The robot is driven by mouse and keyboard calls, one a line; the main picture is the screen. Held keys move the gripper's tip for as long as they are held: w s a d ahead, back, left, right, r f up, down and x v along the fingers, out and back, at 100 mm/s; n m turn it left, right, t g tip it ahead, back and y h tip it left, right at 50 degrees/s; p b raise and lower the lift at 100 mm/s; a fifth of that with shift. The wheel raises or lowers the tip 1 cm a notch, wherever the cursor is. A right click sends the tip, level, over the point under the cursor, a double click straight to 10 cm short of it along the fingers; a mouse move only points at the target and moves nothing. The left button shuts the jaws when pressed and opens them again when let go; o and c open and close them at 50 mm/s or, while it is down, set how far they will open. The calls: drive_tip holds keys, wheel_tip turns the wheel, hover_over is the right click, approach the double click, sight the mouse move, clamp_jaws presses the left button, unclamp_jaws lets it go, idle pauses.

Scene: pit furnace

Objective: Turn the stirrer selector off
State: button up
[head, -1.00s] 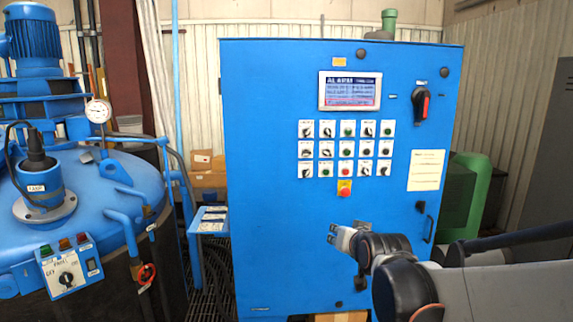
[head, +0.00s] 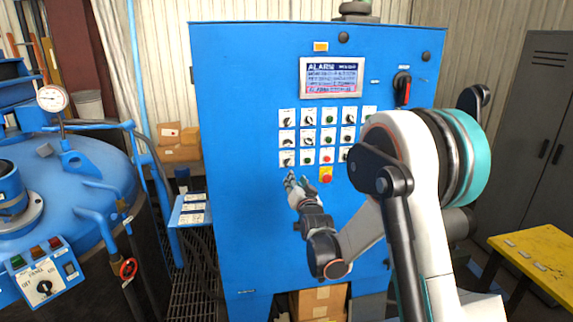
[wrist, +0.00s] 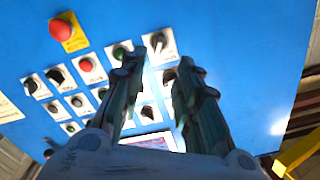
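Rows of small selectors, push buttons and lamps sit on the blue cabinet door (head: 240,230); their labels are too small to read, so I cannot tell which is the stirrer selector. A black selector on a white plate (head: 287,160) is at the lower left of the rows. It also shows in the wrist view (wrist: 158,42), just beyond and between my fingertips. My gripper (head: 291,180) is just below that selector in the head view. In the wrist view its two fingers (wrist: 158,66) stand apart with nothing between them. They hide parts of the neighbouring controls.
A red emergency button on a yellow plate (head: 326,174) is close to the right of my gripper. An alarm screen (head: 330,77) and a red-handled main switch (head: 402,88) are above. A blue furnace lid (head: 90,185) with a small control box (head: 45,280) stands left.

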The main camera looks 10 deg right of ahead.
sight(288, 165)
drive_tip(key=w, duration=1.2)
drive_tip(key=shift+w, duration=0.4)
clamp_jaws()
